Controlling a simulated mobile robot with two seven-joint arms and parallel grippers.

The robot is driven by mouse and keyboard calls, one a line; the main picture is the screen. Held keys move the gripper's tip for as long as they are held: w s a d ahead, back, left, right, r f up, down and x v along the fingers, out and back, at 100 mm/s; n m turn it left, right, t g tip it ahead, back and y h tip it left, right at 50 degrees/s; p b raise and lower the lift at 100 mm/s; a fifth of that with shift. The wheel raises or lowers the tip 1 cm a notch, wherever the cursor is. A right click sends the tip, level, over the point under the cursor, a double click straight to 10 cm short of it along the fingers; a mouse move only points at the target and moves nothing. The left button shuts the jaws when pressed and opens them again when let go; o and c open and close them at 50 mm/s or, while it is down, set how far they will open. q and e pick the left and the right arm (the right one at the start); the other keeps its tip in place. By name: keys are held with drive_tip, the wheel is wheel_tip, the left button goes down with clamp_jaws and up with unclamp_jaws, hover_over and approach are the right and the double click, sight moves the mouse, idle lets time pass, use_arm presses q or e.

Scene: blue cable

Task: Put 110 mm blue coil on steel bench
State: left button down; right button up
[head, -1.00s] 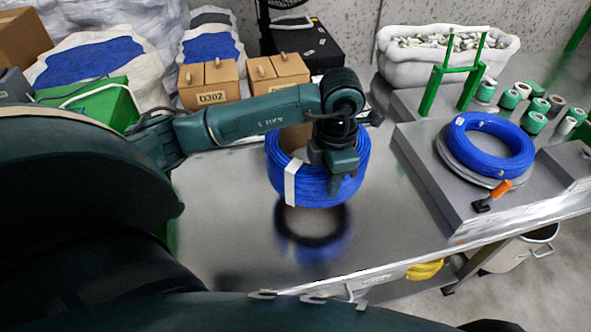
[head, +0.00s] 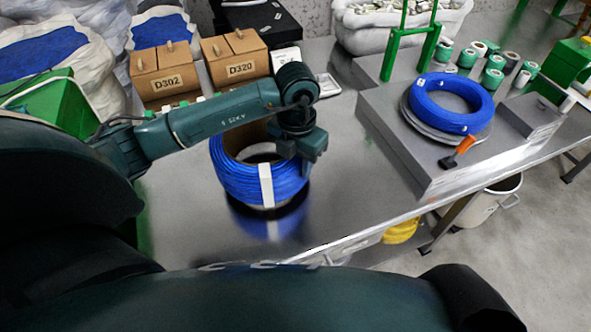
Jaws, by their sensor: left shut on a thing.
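A tall blue coil (head: 234,182) with a white tape band is upright over the steel bench (head: 335,185), left of the middle of the head view. My left gripper (head: 302,160) is shut on the coil's right-hand wall, reaching over its top rim. The coil's reflection shows right below it on the bench. I cannot tell whether its underside touches the steel or hangs just above it. The fingertips are partly hidden by the gripper body. My right gripper is not in view.
Boxes D302 (head: 165,78) and D320 (head: 238,62) stand behind the coil. Bare bench lies between coil and platform.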

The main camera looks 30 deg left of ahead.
use_arm(q)
drive_tip(key=shift+f, duration=1.6)
drive_tip(key=c, duration=1.4)
unclamp_jaws()
drive_tip(key=shift+f, duration=0.25)
drive_tip(key=shift+c, duration=0.2)
drive_tip(key=o, duration=0.5)
drive_tip(key=shift+r, duration=0.15)
wheel_tip(320, 180, up, 12)
drive_tip(key=shift+r, duration=0.1)
